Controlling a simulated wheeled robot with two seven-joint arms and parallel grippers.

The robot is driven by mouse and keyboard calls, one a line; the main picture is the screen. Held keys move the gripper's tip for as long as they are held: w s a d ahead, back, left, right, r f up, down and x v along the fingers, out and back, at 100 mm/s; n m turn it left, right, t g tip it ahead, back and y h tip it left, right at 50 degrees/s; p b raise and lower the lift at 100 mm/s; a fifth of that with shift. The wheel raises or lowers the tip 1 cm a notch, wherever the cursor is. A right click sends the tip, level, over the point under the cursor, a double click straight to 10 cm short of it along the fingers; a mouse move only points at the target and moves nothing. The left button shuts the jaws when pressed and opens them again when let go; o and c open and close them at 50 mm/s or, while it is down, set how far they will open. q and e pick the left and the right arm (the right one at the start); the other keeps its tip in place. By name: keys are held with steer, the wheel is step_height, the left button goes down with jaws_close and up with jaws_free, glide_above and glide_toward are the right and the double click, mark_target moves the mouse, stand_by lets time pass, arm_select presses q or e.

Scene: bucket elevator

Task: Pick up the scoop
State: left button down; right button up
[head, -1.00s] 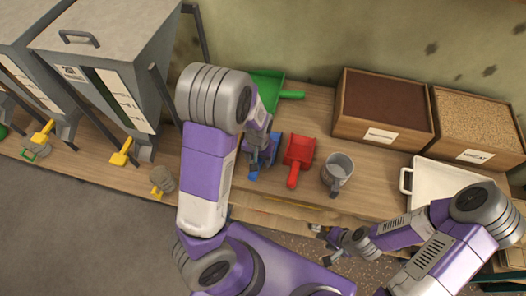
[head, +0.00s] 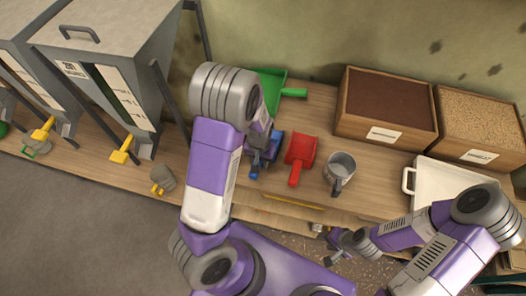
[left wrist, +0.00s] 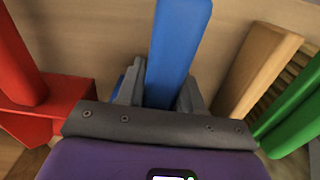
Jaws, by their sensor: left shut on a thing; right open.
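The blue scoop (head: 273,143) is on the wooden bench, partly hidden by my left arm. Its blue handle (left wrist: 176,45) stands between the fingers in the left wrist view. My left gripper (head: 256,160) is shut on this handle. A red scoop (head: 301,149) lies just to its right, and a green scoop (head: 268,84) lies behind. Both also show in the left wrist view, red (left wrist: 32,95) at left and green (left wrist: 292,110) at right. My right gripper (head: 336,250) is open and empty, in front of the bench edge.
A grey metal cup (head: 340,168) stands right of the red scoop. Wooden boxes of dark (head: 388,97) and pale grain (head: 480,118) stand behind, with a white tray (head: 408,181) in front of them. Grey hoppers (head: 105,60) with yellow handles fill the left.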

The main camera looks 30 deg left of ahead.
arm_select(q)
steer(key=shift+r, duration=0.1)
step_height(320, 180, up, 10)
steer(key=p, duration=0.3)
